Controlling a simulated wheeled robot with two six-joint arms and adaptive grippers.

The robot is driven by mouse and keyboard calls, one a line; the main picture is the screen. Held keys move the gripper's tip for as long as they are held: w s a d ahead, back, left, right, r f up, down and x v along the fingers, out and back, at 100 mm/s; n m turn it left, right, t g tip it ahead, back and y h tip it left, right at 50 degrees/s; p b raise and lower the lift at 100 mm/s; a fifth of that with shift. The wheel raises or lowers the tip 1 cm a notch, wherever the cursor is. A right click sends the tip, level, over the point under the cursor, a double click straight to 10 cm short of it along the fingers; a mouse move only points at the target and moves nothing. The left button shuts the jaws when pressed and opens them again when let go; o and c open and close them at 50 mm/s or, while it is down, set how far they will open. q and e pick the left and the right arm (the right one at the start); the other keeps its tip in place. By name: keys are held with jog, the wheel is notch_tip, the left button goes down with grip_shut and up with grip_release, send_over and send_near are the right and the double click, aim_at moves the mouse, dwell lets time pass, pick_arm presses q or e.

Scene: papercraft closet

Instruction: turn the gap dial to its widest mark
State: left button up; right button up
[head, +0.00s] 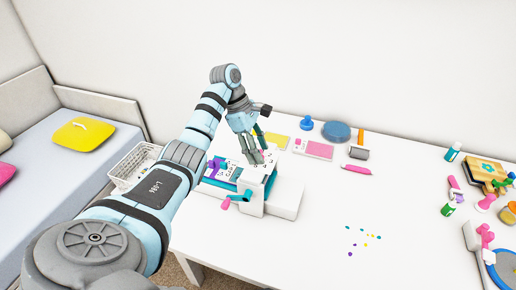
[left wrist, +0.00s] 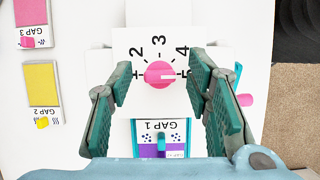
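The gap dial (left wrist: 155,74) is a round pink knob on the white top of the machine (head: 284,198), with numbers around it. In the left wrist view 2, 3, 4 and 5 can be read. Its white pointer line points right, toward the 5, which is partly covered by a finger. My left gripper (head: 256,158) is over the machine. In the left wrist view its fingers (left wrist: 160,72) stand wide apart on either side of the dial, with clear space between them and the knob. My right gripper is not in view.
A GAP 1 plate (left wrist: 179,145) sits below the dial. A yellow GAP 2 card (left wrist: 41,82) and a pink GAP 3 card (head: 318,150) lie nearby. A pink crank knob (left wrist: 245,99) sticks out beside the machine. Small coloured bits (head: 365,237) dot the otherwise clear table front.

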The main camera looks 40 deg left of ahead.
pick_arm(q)
jog(key=shift+a+r, duration=0.15)
jog(key=shift+r, duration=0.1)
jog(key=s+a, duration=0.4)
jog(key=a, duration=0.7)
jog(key=shift+a+r, duration=0.3)
jog(key=shift+w, duration=0.1)
